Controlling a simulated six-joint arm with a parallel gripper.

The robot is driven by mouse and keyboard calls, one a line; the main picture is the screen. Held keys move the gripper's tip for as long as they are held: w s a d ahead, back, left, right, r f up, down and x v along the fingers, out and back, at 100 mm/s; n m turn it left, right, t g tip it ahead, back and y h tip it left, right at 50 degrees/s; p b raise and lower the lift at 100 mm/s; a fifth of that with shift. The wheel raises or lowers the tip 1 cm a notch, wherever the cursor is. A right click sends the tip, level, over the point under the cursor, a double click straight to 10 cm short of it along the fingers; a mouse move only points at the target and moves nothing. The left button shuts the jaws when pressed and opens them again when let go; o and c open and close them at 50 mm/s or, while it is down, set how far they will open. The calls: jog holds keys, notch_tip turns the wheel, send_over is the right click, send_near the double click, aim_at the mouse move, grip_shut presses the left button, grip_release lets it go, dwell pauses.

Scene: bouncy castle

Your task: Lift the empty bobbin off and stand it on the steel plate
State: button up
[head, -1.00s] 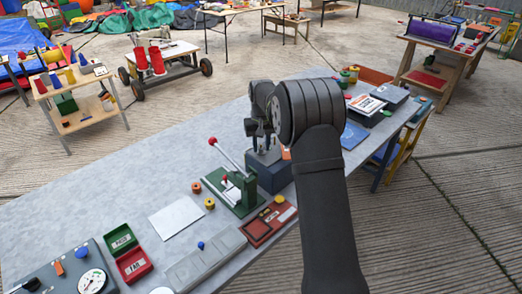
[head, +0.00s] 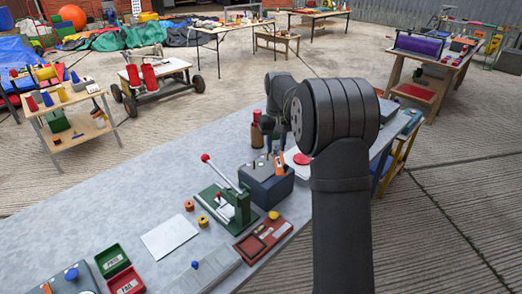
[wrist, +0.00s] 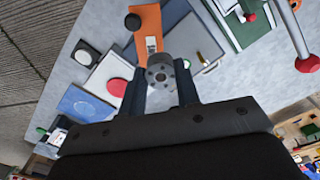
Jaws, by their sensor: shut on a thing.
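In the wrist view my gripper (wrist: 160,88) is shut on the bobbin (wrist: 160,72), a small grey metal disc with a ring of holes and no thread showing. In the head view my gripper (head: 270,143) hangs above the back of the dark blue box, and I cannot make out the bobbin there. The box (head: 268,185) has a grey top with a thin brass-coloured pin, bare in the wrist view (wrist: 203,58). A pale flat plate (head: 170,235), likely the steel plate, lies empty on the bench left of the green press.
The green press (head: 232,208) with its red-knobbed lever stands between box and plate. Two small spools (head: 190,206) sit by the plate. A red tray (head: 263,237), a long grey block (head: 205,272) and green and red boxes (head: 112,260) lie nearer. The bench left of the press is mostly clear.

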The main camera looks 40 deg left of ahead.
jog(key=w+d+r, duration=0.1)
jog(key=d+r, duration=0.2)
jog(key=r, duration=0.4)
jog(key=shift+w+d+r, duration=0.2)
jog(key=shift+w+d, duration=0.05)
jog(key=shift+w, duration=0.1)
dwell(0.6)
dwell(0.4)
